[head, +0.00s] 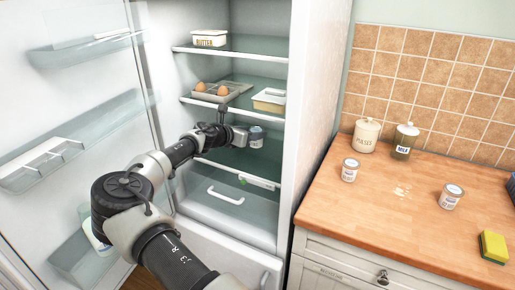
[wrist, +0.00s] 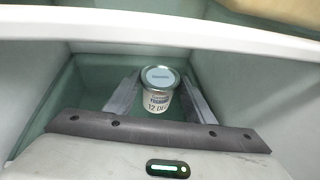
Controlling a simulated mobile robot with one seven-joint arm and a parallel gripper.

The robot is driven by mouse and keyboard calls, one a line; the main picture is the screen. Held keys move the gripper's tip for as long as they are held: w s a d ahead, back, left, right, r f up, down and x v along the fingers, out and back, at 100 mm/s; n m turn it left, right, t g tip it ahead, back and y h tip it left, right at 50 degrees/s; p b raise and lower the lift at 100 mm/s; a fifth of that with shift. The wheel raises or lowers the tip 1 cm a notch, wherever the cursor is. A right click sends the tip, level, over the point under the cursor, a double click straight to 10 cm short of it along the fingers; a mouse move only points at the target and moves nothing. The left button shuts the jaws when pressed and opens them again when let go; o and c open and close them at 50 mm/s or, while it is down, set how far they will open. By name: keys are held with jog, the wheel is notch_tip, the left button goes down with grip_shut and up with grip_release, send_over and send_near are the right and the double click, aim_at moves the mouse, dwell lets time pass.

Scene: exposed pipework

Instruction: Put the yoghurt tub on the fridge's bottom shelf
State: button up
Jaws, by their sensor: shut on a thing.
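My gripper (head: 241,135) reaches into the open fridge and is shut on a small white yoghurt tub (head: 256,139) with a grey lid. In the wrist view the tub (wrist: 158,92) is upright between the two fingers, its printed label facing the camera. In the head view it is over the right part of the fridge's bottom shelf (head: 215,166), below the shelf with eggs. I cannot tell whether the tub's base touches the shelf. My arm hides part of the shelf's left side.
The middle shelf above holds an egg tray (head: 212,94) and a lidded container (head: 269,101); a butter box (head: 209,38) is on top. The drawer (head: 225,194) is below. Similar tubs (head: 350,170) (head: 451,196), canisters (head: 366,136) and a sponge (head: 493,247) stand on the counter.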

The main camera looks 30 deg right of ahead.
notch_tip(320, 180, down, 8)
jog(key=shift+a+f+b, duration=0.1)
jog(key=shift+f+b, duration=0.05)
jog(key=shift+b, duration=0.25)
jog(key=shift+f, duration=0.25)
jog(key=o, duration=1.1)
jog(key=shift+r, duration=0.1)
